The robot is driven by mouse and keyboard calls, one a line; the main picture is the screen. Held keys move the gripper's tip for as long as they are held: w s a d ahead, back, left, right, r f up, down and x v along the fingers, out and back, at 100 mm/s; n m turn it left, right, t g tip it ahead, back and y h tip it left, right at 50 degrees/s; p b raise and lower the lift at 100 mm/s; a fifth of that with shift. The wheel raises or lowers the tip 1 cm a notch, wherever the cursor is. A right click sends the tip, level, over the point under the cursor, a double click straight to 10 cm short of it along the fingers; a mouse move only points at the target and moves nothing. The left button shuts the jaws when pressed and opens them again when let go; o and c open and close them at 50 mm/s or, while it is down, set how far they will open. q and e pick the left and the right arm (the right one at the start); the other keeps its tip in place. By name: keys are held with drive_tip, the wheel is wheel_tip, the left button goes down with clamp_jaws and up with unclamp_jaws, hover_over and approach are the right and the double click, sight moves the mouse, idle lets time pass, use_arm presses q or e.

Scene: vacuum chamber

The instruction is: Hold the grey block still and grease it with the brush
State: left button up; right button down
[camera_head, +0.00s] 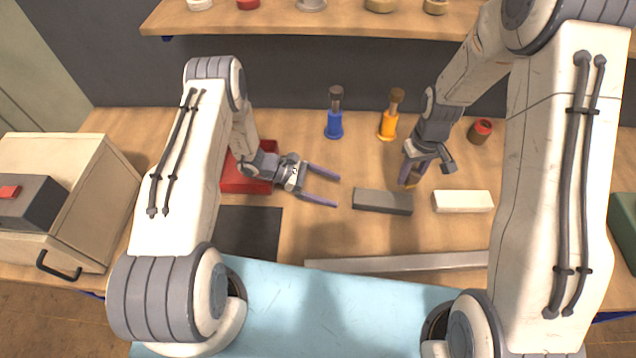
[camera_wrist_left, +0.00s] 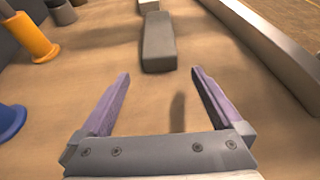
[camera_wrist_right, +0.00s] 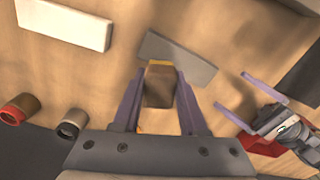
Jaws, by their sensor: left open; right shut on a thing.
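The grey block (camera_head: 382,202) lies flat on the wooden table, in front of the shelf. It also shows in the left wrist view (camera_wrist_left: 159,42) and the right wrist view (camera_wrist_right: 180,55). My left gripper (camera_head: 337,190) is open and empty, just left of the grey block, its fingers pointing towards the block without touching it. My right gripper (camera_head: 408,180) is shut on a brown piece (camera_wrist_right: 159,85), which looks like the brush. It is close to the grey block's far right end. Whether the brush touches the block, I cannot tell.
A white block (camera_head: 462,201) lies right of the grey one. A blue bottle-like item (camera_head: 335,122), an orange one (camera_head: 388,124) and a red cup (camera_head: 480,131) stand behind. A red tray (camera_head: 240,182) is left, and a grey bar (camera_head: 400,263) lies along the front.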

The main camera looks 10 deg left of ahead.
sight(353, 196)
use_arm(q)
drive_tip(key=x, duration=0.8)
drive_tip(key=shift+d+f, duration=0.1)
drive_tip(key=shift+d, duration=0.05)
clamp_jaws()
idle(0.5)
